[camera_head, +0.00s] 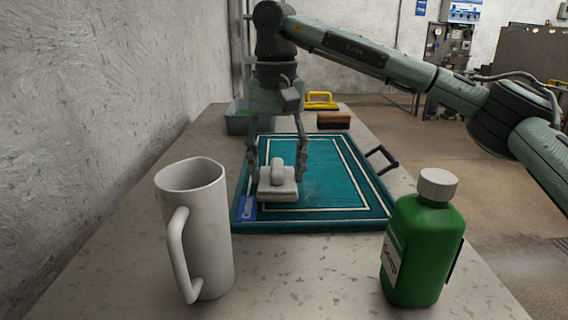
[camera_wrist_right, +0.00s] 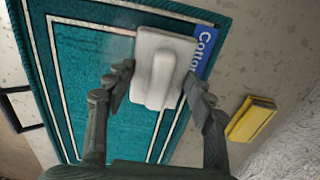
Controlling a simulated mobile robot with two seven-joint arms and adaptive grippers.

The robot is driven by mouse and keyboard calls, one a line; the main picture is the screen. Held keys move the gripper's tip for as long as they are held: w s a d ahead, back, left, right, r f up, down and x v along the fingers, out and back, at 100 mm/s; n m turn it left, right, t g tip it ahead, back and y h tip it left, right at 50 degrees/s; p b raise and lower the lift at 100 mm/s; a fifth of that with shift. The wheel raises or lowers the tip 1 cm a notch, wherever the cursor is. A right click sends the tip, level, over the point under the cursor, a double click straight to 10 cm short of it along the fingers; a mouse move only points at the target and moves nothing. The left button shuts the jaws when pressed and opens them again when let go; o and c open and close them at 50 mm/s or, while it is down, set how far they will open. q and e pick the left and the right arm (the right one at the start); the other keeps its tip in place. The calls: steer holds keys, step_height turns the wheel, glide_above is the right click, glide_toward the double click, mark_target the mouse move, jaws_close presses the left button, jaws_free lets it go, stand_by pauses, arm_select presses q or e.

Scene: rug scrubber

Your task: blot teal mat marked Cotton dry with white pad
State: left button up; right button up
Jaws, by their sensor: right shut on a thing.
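The teal mat (camera_head: 345,185) with white border lines lies flat on the table. Its blue tag (camera_head: 247,208), at the near left corner, reads Cotton. The white pad (camera_head: 278,194), a flat block with a rounded grip on top, rests on the mat's near left part beside the tag. The pad's underside is hidden. My left gripper is out of view.
A white mug (camera_head: 200,235) stands near left and a green soap bottle (camera_head: 422,245) near right. Behind the mat are a grey bin (camera_head: 238,122), a brown-topped block (camera_head: 333,119) and a yellow-handled tool (camera_head: 320,100). A wall runs along the left.

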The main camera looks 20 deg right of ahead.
steer(key=shift+f, duration=0.65)
steer(key=shift+f, duration=0.15)
steer(key=shift+f+b, duration=0.45)
steer(key=shift+s+f, duration=0.1)
steer(key=shift+f, duration=0.1)
stand_by(1.7)
steer(key=shift+r, duration=0.1)
step_height(320, 180, up, 5)
steer(key=p, duration=0.3)
steer(key=shift+p, duration=0.4)
steer(key=shift+f, duration=0.2)
